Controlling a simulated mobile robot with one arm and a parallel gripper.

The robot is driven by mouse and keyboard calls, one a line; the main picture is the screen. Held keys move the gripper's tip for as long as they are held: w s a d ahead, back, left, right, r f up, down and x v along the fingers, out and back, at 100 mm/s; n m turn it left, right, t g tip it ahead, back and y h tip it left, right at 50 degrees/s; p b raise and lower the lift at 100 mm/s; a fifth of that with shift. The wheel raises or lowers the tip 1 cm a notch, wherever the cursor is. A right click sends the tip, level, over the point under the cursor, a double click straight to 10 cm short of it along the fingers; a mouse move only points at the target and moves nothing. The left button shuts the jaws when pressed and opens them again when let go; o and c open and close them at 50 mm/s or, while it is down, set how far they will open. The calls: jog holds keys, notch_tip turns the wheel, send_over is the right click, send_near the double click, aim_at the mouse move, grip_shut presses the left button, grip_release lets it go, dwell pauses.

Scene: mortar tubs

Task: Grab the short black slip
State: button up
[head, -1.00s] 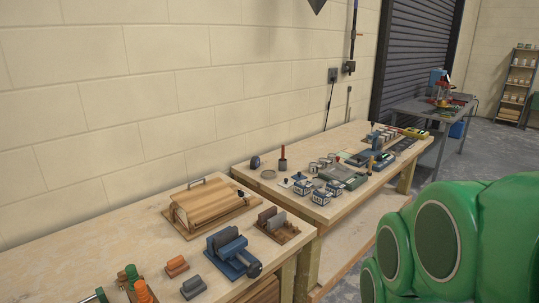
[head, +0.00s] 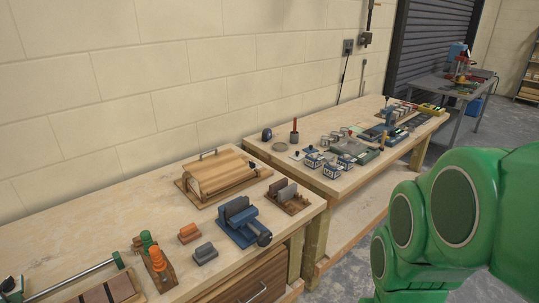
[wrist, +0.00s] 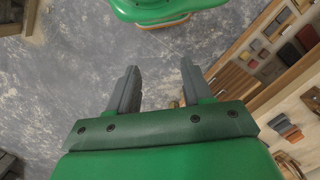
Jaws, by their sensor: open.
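I cannot single out the short black slip with certainty. A small dark block (wrist: 289,53) lies among coloured pieces on the wooden surface at the upper right of the wrist view; its length is hard to judge. In the head view, small grey (head: 205,253) and orange (head: 190,233) blocks lie on the near bench. My gripper (wrist: 160,72) is open and empty in the wrist view. Its two grey fingers are apart over the concrete floor, away from the benches. The gripper is out of the head view.
A blue vise (head: 242,225), a wooden roller unit (head: 218,180) and an orange-topped holder (head: 155,262) stand on the near bench (head: 80,225). The second bench (head: 340,185) carries several tubs and tools. A grey table (head: 452,92) stands beyond. Open floor (wrist: 75,70) shows below my gripper.

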jog(key=w+a+r+n, duration=0.3)
jog(key=w+a+r, duration=0.2)
jog(key=w+a, duration=0.5)
jog(key=w+a+f+n+t+h, duration=0.15)
jog(key=w+n+h, duration=0.3)
jog(key=w, duration=0.85)
jog(key=w+f+n+t+h, duration=0.1)
jog(key=w+n+t+h, duration=0.4)
jog(key=w, duration=0.8)
jog(key=n+t, duration=0.5)
jog(key=n, duration=1)
send_near(236, 203)
jog(key=shift+f+m+x, duration=0.1)
jog(key=shift+m+x, duration=0.05)
jog(key=shift+x, duration=0.85)
jog(key=shift+f+m+x, duration=0.1)
jog(key=shift+f+x, duration=0.05)
jog(key=shift+x, duration=0.8)
jog(key=shift+r+x, duration=0.15)
jog(key=shift+x, duration=1.1)
jog(key=shift+r+x, duration=0.1)
jog(key=shift+x, duration=1.15)
jog(key=shift+w, duration=0.15)
